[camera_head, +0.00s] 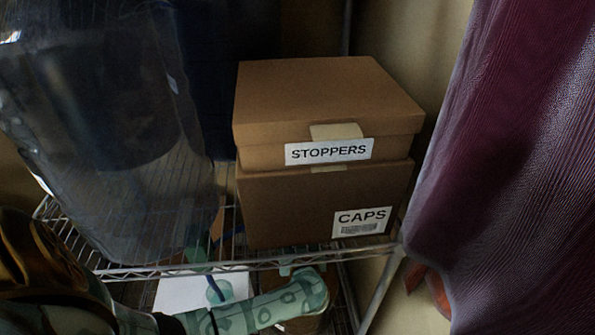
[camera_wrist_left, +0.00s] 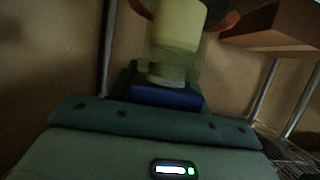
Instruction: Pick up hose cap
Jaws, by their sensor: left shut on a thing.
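In the left wrist view my left gripper (camera_wrist_left: 177,45) points away from the camera, with pale green fingers past a blue block. It is shut on a dim reddish-brown thing (camera_wrist_left: 230,20) that shows on both sides of the fingers. I take this to be the hose cap, but the fingers hide its middle and its shape is unclear. In the head view my green left arm comes in from the lower left and bends below the wire shelf's front edge. The gripper there is mostly hidden behind the shelf wires. My right gripper is in neither view.
A brown STOPPERS box (camera_head: 270,158) sits on a brown CAPS box (camera_head: 290,210) on the wire shelf (camera_head: 150,272). A large translucent container (camera_head: 110,130) stands at left. A purple curtain (camera_head: 510,150) hangs at right. A white sheet (camera_head: 185,292) shows lower down.

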